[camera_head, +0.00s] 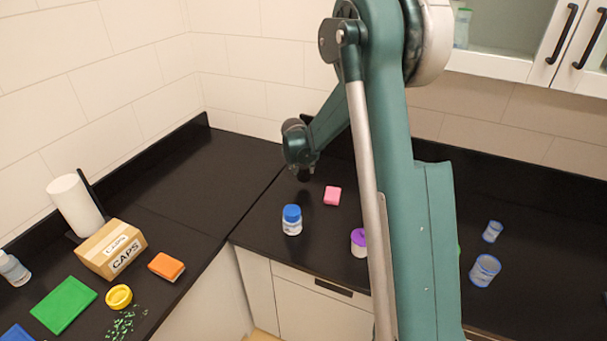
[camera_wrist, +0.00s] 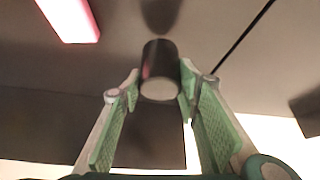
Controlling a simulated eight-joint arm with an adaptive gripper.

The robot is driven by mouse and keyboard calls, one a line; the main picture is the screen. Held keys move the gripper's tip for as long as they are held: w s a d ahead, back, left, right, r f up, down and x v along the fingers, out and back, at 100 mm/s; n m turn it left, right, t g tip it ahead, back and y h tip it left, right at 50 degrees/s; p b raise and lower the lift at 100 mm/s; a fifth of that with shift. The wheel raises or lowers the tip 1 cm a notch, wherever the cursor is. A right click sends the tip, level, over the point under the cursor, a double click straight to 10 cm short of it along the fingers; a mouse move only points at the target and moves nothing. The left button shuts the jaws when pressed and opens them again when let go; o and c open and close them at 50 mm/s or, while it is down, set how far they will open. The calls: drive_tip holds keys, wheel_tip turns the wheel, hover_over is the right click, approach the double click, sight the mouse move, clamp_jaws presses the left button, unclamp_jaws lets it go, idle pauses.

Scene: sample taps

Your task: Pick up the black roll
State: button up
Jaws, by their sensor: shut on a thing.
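The black roll (camera_wrist: 160,70) is a short dark cylinder with a paler round end, in the middle of the wrist view. My gripper (camera_wrist: 159,84) has its two green-padded fingers on either side of the roll, shut on it. In the head view my gripper (camera_head: 301,162) is over the back of the black counter, and the roll (camera_head: 303,176) shows as a small dark shape under it. A dark patch lies on the counter beyond the roll in the wrist view. I cannot tell for sure how far the roll is from the counter.
A pink block (camera_head: 332,196) lies right of the roll. A blue-capped jar (camera_head: 292,220) and a purple-capped jar (camera_head: 358,242) stand nearer. Two blue-rimmed containers (camera_head: 485,270) (camera_head: 492,231) are at right. The CAPS box (camera_head: 111,249) is at left. The back-left counter is clear.

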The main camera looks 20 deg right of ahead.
sight(304, 166)
drive_tip(key=shift+r, duration=2.9)
